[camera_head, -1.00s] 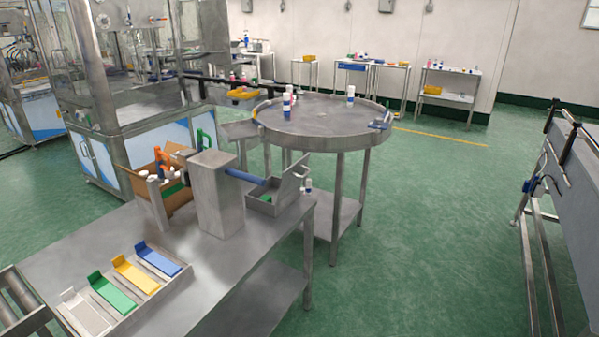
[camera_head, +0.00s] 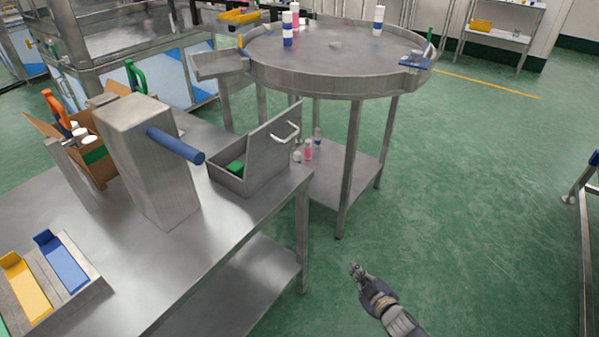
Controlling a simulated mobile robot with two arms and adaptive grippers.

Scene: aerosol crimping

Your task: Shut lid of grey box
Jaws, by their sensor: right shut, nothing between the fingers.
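The grey box (camera_head: 246,181) stands near the right corner of the steel table. Its lid (camera_head: 271,142) is raised upright, with a pale handle (camera_head: 287,132) on its outer right face. A green item (camera_head: 235,168) lies inside. My right gripper (camera_head: 355,268) shows at the bottom, over the green floor, to the right of and apart from the table. It is shut and empty, well away from the box. My left gripper is out of the picture.
A steel post (camera_head: 146,160) with a blue bar (camera_head: 176,146) stands just left of the box. A cardboard box (camera_head: 100,173) is farther left. A tray (camera_head: 82,298) holds coloured pieces. A round table (camera_head: 300,82) stands behind. Floor right of the table is clear.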

